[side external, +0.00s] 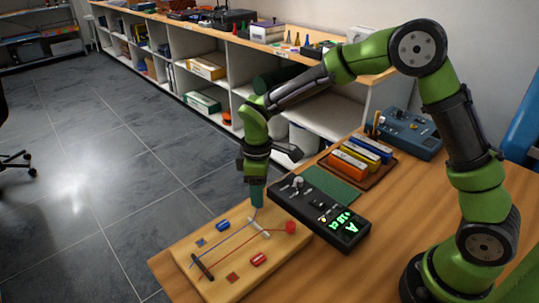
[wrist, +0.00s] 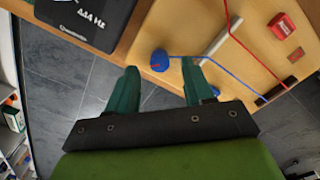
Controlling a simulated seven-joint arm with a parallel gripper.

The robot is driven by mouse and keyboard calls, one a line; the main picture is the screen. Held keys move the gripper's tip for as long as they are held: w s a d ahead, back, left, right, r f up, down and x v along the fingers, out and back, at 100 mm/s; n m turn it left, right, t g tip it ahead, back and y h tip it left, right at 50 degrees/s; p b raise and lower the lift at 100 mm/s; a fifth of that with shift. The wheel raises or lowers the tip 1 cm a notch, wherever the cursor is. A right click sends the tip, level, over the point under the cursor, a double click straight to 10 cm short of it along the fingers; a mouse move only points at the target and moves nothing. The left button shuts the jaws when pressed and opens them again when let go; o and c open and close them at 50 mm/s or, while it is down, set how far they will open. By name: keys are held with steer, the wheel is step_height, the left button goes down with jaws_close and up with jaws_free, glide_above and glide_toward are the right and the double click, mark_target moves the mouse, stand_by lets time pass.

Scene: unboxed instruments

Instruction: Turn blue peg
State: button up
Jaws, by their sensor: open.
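The wooden board (side external: 205,285) carries a blue string and a red string that run from a dark bar across a pale bar. In the wrist view the blue peg (wrist: 159,60) is a round knob near the board's edge, with the blue string attached. My gripper (wrist: 160,70) is open, with its teal fingertips on either side of the peg in the picture; contact cannot be told. In the side view my gripper (side external: 257,200) points down at the board's far edge and hides the peg. The red peg (side external: 291,227) stands at the board's right corner.
A black instrument with a green display (side external: 345,222) lies close to the right of my gripper. A blue block (side external: 222,226) and a red block (side external: 259,259) sit on the board. A rack of coloured modules (side external: 355,163) and a blue device (side external: 408,132) stand farther back.

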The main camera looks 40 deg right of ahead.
steer(key=shift+f, duration=1.3)
jaws_close()
